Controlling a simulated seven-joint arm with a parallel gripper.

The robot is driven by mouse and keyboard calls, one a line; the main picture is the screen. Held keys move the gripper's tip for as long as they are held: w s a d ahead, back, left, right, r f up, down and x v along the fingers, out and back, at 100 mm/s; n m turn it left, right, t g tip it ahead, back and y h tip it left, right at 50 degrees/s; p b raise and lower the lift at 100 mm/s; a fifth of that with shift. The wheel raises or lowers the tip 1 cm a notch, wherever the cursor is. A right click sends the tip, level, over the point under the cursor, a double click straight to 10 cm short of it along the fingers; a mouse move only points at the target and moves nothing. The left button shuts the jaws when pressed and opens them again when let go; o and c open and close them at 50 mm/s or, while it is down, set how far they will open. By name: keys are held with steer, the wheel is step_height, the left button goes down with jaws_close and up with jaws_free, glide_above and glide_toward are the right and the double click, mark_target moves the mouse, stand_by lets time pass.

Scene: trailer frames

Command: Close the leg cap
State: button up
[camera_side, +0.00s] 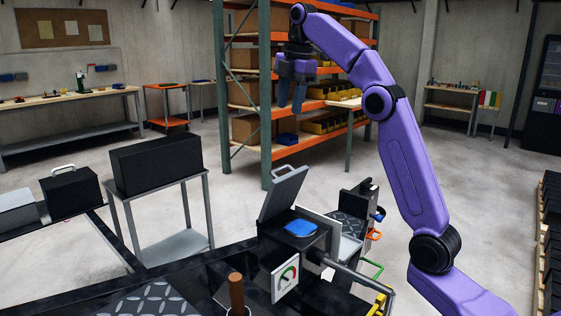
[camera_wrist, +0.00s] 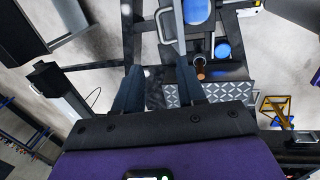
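A grey hinged lid (camera_side: 283,192) with a handle stands raised and tilted back on a dark box (camera_side: 304,241) on the trailer frame. I take this lid as the leg cap, though no label shows. A blue pad (camera_side: 300,228) shows at the box's top opening. In the wrist view the lid's handle (camera_wrist: 166,24) is at the top, left of the blue pad (camera_wrist: 197,10). My gripper (camera_side: 292,108) is high above the lid, pointing down, fingers apart and empty. In the wrist view my gripper (camera_wrist: 158,76) also shows its two fingers spread.
A round gauge (camera_side: 286,279) and a brown upright cylinder (camera_side: 236,292) are in front of the box. A grey rod (camera_side: 350,273) runs out to the right. A black case (camera_side: 155,160) stands on a table to the left. Shelving (camera_side: 265,100) stands behind. The air around my gripper looks clear.

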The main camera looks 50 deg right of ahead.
mark_target(280, 167)
steer(key=w+f, duration=0.1)
steer(key=f, duration=0.4)
steer(key=w+f, duration=0.1)
steer(key=f, duration=0.5)
steer(key=w+f, duration=0.1)
steer(key=f, duration=0.5)
steer(key=shift+w+d, duration=0.1)
steer(key=shift+w, duration=0.1)
jaws_close()
